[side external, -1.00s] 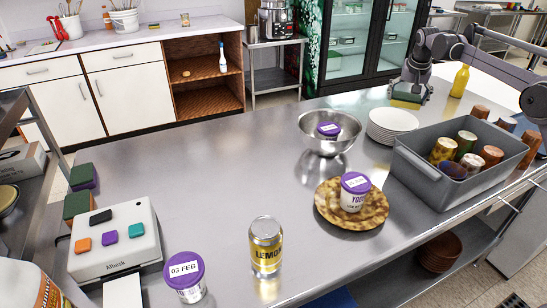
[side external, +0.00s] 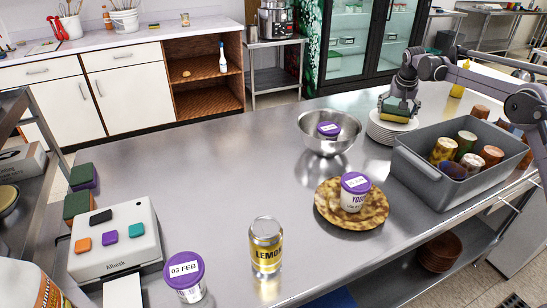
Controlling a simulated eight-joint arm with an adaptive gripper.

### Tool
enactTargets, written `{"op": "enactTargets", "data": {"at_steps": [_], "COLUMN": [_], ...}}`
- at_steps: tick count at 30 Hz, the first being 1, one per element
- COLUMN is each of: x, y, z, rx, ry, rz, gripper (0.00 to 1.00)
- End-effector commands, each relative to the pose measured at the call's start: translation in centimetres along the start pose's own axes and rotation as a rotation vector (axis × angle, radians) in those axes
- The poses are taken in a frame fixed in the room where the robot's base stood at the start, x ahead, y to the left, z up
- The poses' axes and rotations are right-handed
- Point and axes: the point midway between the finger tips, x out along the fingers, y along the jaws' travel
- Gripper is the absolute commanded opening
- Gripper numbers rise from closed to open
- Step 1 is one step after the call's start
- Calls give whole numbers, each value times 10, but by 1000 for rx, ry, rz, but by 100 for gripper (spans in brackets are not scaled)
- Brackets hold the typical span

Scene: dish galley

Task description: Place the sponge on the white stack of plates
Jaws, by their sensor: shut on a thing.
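The white stack of plates (side external: 380,131) stands at the back right of the steel counter, between the metal bowl and the grey bin. My gripper (side external: 397,104) points down over the stack and is shut on the sponge (side external: 396,114). The sponge is yellow and green and sits over the top of the stack. I cannot tell whether it touches the top plate. The sponge and gripper hide part of the stack's top.
A grey bin (side external: 420,178) with several cups stands in front, to the right. A yellow bottle (side external: 457,90) is behind. A brown plate (side external: 330,211) bears a yogurt tub (side external: 354,192). The left-middle counter is clear.

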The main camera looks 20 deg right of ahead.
Motion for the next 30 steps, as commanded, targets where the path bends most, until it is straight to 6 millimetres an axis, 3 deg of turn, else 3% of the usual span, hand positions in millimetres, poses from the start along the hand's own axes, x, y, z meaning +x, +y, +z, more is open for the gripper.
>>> {"op": "enactTargets", "data": {"at_steps": [2, 16, 20, 30], "x": [0, -5, -22, -89], "y": [0, 0, 0, 0], "z": [0, -1, -1, -1], "rx": [0, 0, -1, 0], "ry": [0, 0, 0, 0], "rz": [0, 0, 0, 0], "gripper": [100, 100, 100, 100]}}
